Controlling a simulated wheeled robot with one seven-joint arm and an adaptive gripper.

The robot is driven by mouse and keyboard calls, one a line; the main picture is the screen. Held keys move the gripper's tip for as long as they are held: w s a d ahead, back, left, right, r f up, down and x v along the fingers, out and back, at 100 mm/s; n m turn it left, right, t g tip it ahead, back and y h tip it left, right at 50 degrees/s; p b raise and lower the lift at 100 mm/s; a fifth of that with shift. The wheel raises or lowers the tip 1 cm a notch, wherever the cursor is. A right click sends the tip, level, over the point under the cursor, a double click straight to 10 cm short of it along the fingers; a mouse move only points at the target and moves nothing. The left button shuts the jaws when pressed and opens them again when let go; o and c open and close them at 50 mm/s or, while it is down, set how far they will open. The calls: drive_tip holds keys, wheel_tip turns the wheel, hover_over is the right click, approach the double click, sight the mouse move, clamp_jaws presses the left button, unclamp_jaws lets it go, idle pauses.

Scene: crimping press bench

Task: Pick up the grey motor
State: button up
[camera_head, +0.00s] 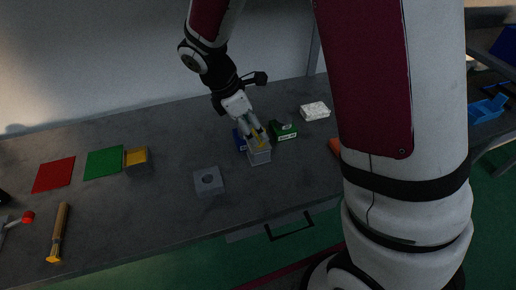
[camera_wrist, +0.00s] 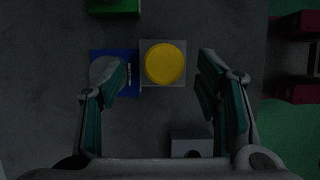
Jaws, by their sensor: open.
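A light grey square-bodied block (camera_head: 260,158) with a yellow round top stands on the bench under my gripper. It is the likeliest grey motor, but I cannot be sure. The wrist view shows its grey body (camera_wrist: 183,81) around the yellow disc, between the fingers. My gripper (camera_head: 258,138) points down at it from above; in the wrist view the fingers (camera_wrist: 162,82) are spread and apart from it. A blue item (camera_wrist: 127,57) lies beside it, partly covered by the left finger, with a grey rounded shape over it.
A grey block with a round hole (camera_head: 209,180) sits to the left on the bench (camera_head: 170,215). A green labelled box (camera_head: 285,131) is close on the right, a white item (camera_head: 315,111) farther back. Red (camera_head: 54,175) and green (camera_head: 104,162) squares lie left.

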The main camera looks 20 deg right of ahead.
sight(258, 150)
drive_tip(key=x, duration=0.5)
drive_tip(key=shift+s+d+f+p, duration=0.1)
drive_tip(key=shift+s+d+p, duration=0.15)
drive_tip(key=shift+p, duration=0.1)
drive_tip(key=shift+d+f, duration=0.2)
drive_tip(key=shift+f, duration=0.25)
clamp_jaws()
drive_tip(key=shift+r, duration=0.1)
